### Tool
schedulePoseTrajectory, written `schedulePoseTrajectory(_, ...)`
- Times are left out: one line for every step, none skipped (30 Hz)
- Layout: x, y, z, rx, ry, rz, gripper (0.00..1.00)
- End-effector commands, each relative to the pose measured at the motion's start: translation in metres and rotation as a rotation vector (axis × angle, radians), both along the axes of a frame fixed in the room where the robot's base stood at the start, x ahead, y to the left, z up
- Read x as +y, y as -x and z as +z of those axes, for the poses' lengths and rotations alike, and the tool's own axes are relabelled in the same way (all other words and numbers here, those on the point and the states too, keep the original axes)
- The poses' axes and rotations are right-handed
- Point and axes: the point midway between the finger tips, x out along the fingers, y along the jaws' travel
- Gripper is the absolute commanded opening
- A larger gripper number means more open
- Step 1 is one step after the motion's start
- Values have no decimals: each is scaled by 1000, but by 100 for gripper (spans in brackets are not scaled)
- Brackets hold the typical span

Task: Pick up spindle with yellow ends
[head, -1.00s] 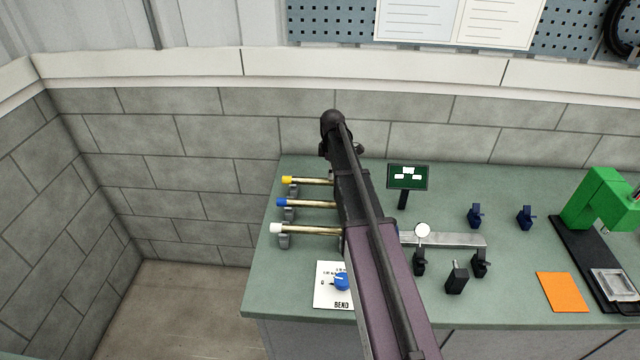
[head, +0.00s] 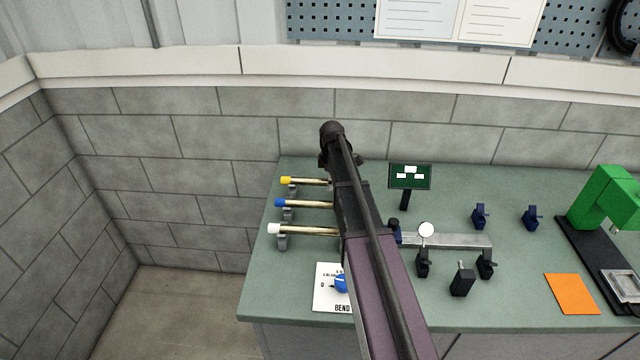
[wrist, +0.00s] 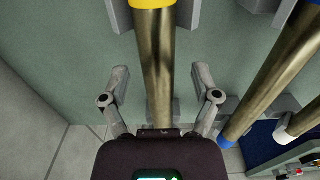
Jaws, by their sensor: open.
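The spindle with yellow ends is a brass rod (head: 310,182) lying on grey supports at the bench's left, the farthest of three rods. In the wrist view its rod (wrist: 156,70) runs down the middle, with a yellow end at the top. My gripper (wrist: 161,76) is open, with one finger on each side of this rod and visible gaps between. I cannot tell how far above the rod the fingertips are. In the head view my arm covers the right ends of the rods, and the fingers are not clear.
A blue-ended rod (head: 310,204) and a white-ended rod (head: 308,231) lie parallel nearby. A small green sign (head: 410,176) stands right of my arm. A BEND dial card (head: 327,296), a grey bar (head: 455,241) and a green press (head: 600,200) are on the bench. A block wall stands behind.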

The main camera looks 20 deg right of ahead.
Motion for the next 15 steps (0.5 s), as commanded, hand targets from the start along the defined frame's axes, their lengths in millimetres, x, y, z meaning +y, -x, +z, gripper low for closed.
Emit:
schedulePoseTrajectory(0, 0, 0, 0, 0, 0, 80)
schedulePoseTrajectory(0, 0, 0, 0, 0, 0, 80)
schedulePoseTrajectory(0, 0, 0, 0, 0, 0, 80)
schedulePoseTrajectory(0, 0, 0, 0, 0, 0, 80)
schedulePoseTrajectory(0, 0, 0, 0, 0, 0, 80)
schedulePoseTrajectory(0, 0, 0, 0, 0, 0, 80)
schedulePoseTrajectory(0, 0, 0, 0, 0, 0, 80)
schedulePoseTrajectory(0, 0, 0, 0, 0, 0, 80)
schedulePoseTrajectory(0, 0, 0, 0, 0, 1, 80)
schedulePoseTrajectory(0, 0, 0, 0, 0, 1, 74)
schedulePoseTrajectory(0, 0, 0, 0, 0, 1, 65)
schedulePoseTrajectory(0, 0, 0, 0, 0, 1, 53)
schedulePoseTrajectory(0, 0, 0, 0, 0, 1, 44)
schedulePoseTrajectory(1, 0, 0, 0, 0, 1, 35)
schedulePoseTrajectory(1, 0, 0, 0, 0, 1, 23)
